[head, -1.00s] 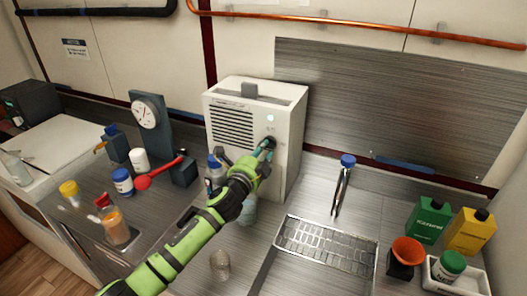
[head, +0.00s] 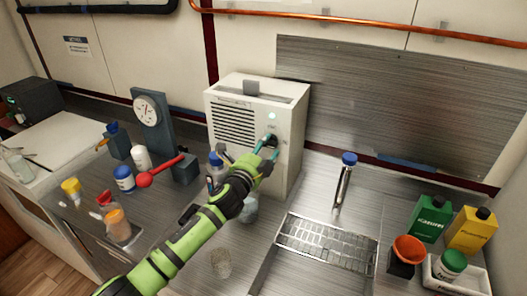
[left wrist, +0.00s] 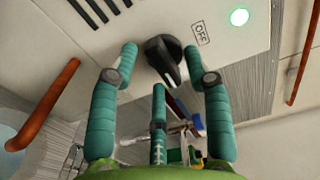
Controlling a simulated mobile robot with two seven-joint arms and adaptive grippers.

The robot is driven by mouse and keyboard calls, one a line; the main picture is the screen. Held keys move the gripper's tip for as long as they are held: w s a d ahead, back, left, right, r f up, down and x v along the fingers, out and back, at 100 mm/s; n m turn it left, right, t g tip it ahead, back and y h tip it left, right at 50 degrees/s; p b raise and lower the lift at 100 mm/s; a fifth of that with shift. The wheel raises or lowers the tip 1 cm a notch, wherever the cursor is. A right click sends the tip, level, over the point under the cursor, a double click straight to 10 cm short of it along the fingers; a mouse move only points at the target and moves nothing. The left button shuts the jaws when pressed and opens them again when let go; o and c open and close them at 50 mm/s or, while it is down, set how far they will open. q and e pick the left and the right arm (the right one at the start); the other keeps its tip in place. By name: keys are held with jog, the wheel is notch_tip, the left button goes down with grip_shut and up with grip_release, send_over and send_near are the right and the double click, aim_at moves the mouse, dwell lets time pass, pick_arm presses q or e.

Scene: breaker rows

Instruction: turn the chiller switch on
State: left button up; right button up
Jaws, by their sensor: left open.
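The chiller is a white box (head: 295,110) with a vent grille, standing against the wall at the centre of the head view. Its switch is a black rotary knob (left wrist: 163,58) on the front face, partly hidden by my fingers in the head view (head: 271,140). An "OFF" label is beside the knob in the left wrist view, and a round light (left wrist: 239,17) glows green. My left gripper (head: 267,150) is open at the knob, with fingers on either side in the left wrist view (left wrist: 165,75); contact is unclear. My right gripper is not in view.
A gauge stand (head: 150,125), a red ball-ended rod (head: 160,172) and several bottles stand left of the chiller. A wire rack (head: 325,243), a blue-capped tube (head: 343,185), and green (head: 428,220) and yellow (head: 470,232) containers are right.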

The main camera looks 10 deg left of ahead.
pick_arm(q)
jog(key=s+a, duration=0.2)
jog(key=s, duration=0.9)
jog(key=shift+s+a, duration=0.2)
jog(key=shift+s, duration=0.2)
